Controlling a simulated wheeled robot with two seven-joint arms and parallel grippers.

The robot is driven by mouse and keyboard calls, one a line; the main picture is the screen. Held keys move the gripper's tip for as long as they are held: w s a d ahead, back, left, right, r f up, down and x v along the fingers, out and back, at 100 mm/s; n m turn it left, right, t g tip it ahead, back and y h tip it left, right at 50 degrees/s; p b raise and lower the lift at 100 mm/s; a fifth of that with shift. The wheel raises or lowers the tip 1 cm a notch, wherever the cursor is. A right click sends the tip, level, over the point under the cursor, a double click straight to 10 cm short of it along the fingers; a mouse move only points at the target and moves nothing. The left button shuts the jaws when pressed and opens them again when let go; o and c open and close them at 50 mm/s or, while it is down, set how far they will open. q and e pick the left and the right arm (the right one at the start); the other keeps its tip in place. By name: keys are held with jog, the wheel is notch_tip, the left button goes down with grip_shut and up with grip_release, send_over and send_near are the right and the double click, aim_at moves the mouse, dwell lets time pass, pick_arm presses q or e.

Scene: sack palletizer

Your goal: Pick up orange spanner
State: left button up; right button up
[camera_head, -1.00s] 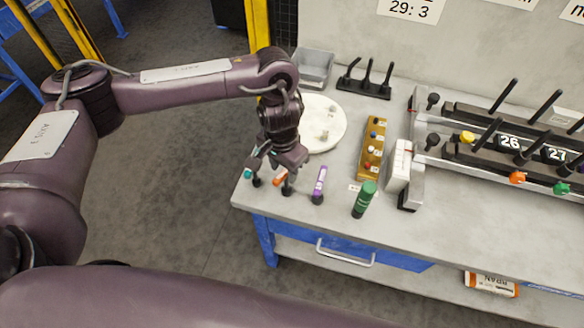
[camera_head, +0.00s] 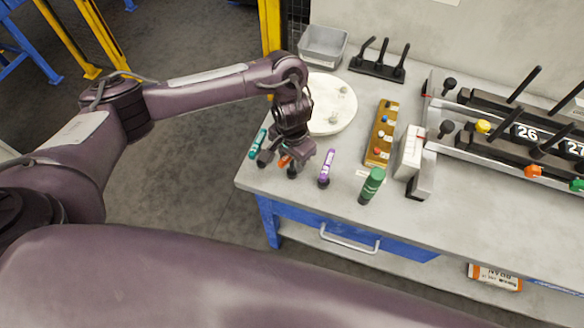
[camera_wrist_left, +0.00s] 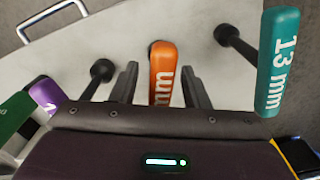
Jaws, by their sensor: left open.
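The orange spanner (camera_wrist_left: 162,75) stands on the workbench near its left front corner. In the left wrist view its handle lies between the two fingers of my left gripper (camera_wrist_left: 160,88), with a gap on each side. In the head view the gripper (camera_head: 283,168) is over the orange spanner (camera_head: 284,161) and hides most of it. My left gripper is open. A teal spanner marked 13 mm (camera_wrist_left: 279,62) is on one side, also in the head view (camera_head: 258,143). A purple spanner (camera_head: 326,167) is on the other. My right gripper is not in view.
A green-handled tool (camera_head: 372,185) stands beyond the purple spanner. A round white plate (camera_head: 335,118), a grey bin (camera_head: 323,45) and a yellow rack (camera_head: 377,150) are behind.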

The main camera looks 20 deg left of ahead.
pick_arm(q)
jog(key=shift+s, duration=0.1)
jog(key=shift+c, duration=0.3)
grip_shut()
jog(key=shift+r, duration=0.1)
